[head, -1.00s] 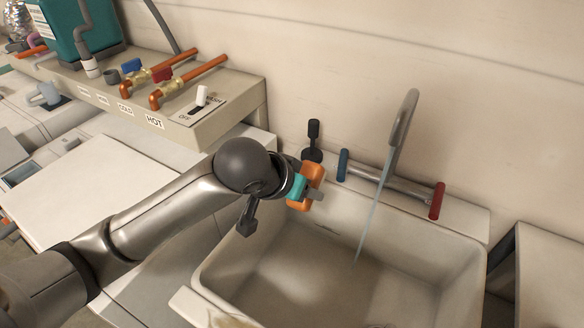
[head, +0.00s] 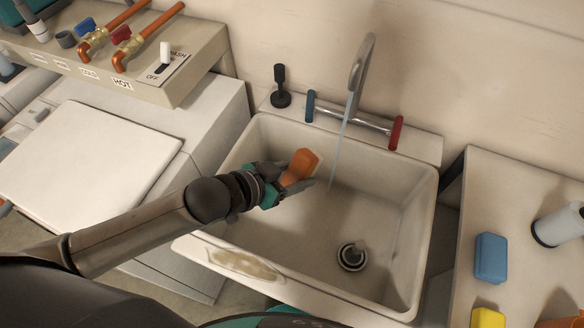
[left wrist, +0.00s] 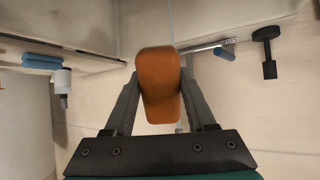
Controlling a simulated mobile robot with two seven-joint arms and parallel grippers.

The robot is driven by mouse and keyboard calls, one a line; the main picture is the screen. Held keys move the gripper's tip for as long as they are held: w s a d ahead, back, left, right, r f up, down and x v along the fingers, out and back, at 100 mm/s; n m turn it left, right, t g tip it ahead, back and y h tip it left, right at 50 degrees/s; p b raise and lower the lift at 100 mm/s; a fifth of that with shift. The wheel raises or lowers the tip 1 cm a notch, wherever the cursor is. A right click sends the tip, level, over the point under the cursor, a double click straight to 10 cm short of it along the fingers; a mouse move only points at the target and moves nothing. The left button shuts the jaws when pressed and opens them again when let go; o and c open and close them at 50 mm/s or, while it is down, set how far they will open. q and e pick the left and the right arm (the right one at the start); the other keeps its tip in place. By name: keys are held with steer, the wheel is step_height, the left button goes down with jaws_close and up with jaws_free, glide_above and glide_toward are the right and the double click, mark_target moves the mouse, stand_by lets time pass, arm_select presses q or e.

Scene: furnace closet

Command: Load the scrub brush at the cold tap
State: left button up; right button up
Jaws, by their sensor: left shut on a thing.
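My left gripper (head: 298,182) is shut on an orange block-shaped thing, taken as the scrub brush (head: 301,166). It holds it tilted over the left part of the white sink basin (head: 395,270). In the left wrist view the brush (left wrist: 158,85) sits between both fingers; no bristles show. The tap spout (head: 361,62) curves over the basin, with a blue handle (head: 310,106) on the left and a red handle (head: 396,133) on the right. A thin water stream (head: 339,150) falls to the right of the brush, apart from it in the head view. My right gripper is not in view.
A black plunger-like tool (head: 280,88) stands on the sink's back left ledge. The drain (head: 352,257) is clear. The right counter (head: 500,190) holds a blue block (head: 491,257), a yellow block (head: 487,318) and a white cylinder (head: 560,226). A white-lidded appliance (head: 90,160) stands left.

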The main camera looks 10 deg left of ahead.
arm_select(q)
steer(key=w+d+f+b, duration=0.1)
steer(key=w+d+b, duration=0.1)
steer(key=w, duration=0.4)
steer(key=w+d+f+b, duration=0.1)
steer(key=w+d+b, duration=0.2)
steer(key=w+b, duration=0.2)
steer(key=shift+w+d+f, duration=0.25)
steer(key=shift+w+f, duration=0.05)
steer(key=shift+w, duration=0.25)
steer(key=shift+s, duration=0.1)
stand_by(0.3)
steer(key=s+a+p, duration=0.3)
steer(key=s+p, duration=0.2)
steer(key=s, duration=0.2)
steer(key=shift+a, duration=0.15)
stand_by(0.3)
steer(key=shift+s, duration=0.1)
stand_by(1.1)
